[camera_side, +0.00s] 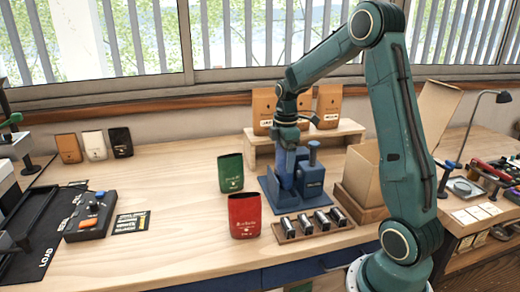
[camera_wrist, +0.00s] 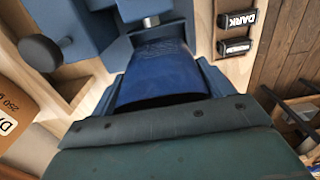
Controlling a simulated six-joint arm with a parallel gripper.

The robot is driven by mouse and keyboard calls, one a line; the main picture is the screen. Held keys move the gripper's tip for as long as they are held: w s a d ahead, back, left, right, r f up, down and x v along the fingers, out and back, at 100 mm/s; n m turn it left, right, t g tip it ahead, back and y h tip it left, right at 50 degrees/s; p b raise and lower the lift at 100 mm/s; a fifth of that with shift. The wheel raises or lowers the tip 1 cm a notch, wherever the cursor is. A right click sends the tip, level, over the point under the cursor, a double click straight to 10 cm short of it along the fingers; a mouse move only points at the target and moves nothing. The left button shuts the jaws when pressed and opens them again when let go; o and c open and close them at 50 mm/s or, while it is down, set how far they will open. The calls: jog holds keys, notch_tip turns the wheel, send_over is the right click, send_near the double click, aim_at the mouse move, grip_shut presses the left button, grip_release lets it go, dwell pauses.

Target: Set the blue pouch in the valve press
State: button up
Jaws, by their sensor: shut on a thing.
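The blue pouch (camera_wrist: 165,72) is between the two fingers of my gripper (camera_wrist: 163,88), which is shut on it. In the side view my gripper (camera_side: 286,146) points down over the valve press (camera_side: 310,182), a blue stand with a flat base and a round-topped post. The pouch there is partly hidden by the gripper and blends with the press's blue. In the wrist view the pouch's far end is close to the valve press (camera_wrist: 82,22) and a metal pin. I cannot tell whether the pouch touches the press base.
A green pouch (camera_side: 230,172) and a red pouch (camera_side: 244,215) stand left of the press. A rack of dark stamps (camera_side: 313,224) lies in front. A wooden shelf (camera_side: 258,150) with brown bags is behind, and an open carton (camera_side: 362,178) stands right.

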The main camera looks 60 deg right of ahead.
jog(key=shift+f, duration=0.2)
jog(key=shift+f, duration=2.3)
jog(key=o, duration=1.2)
jog(key=shift+c, duration=0.2)
jog(key=shift+r, duration=0.1)
jog(key=shift+r, duration=3.45)
jog(key=shift+a, duration=0.1)
